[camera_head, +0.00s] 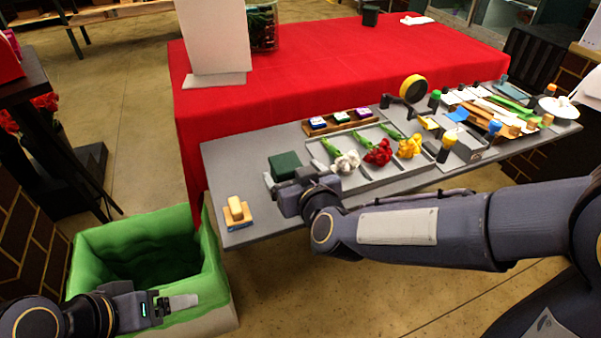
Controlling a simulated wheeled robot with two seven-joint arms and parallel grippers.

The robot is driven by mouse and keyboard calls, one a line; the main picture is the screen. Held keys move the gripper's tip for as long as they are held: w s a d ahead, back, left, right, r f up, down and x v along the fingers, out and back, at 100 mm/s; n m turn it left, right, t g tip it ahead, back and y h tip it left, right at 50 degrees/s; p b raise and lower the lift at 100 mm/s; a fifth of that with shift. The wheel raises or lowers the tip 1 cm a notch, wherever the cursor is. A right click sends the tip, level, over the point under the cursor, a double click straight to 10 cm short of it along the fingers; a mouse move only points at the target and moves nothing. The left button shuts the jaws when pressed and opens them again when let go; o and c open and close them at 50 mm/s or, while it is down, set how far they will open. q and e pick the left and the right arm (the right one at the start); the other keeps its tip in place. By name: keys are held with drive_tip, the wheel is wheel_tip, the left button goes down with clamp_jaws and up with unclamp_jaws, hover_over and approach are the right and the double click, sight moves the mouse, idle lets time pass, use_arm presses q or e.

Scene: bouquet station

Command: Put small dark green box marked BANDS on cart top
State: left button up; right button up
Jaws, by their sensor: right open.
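A small dark green box (284,165) is at the left part of the grey cart top (270,218) and appears to rest on it. No marking on it can be read from here. My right gripper (287,179) is open just on the near side of this box, its fingers pointing toward it. The gripper hides the box's lower front, so I cannot tell whether the fingers touch it. My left gripper (180,302) is low at the left, over the near side of the green-lined bin and away from the box. Its finger gap cannot be made out.
A yellow-and-blue item (237,213) lies at the cart's left end. A tray with white, red and yellow flowers (378,153) is right of the box. Tools crowd the right end. The green-lined bin (215,262) stands below left; a red-covered table (330,75) is behind.

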sight(284, 161)
drive_tip(key=b+x, duration=0.1)
drive_tip(key=x, duration=0.6)
drive_tip(key=shift+w+f, duration=0.2)
drive_tip(key=shift+w, duration=0.05)
drive_tip(key=c, duration=1.2)
drive_tip(key=shift+r, duration=0.1)
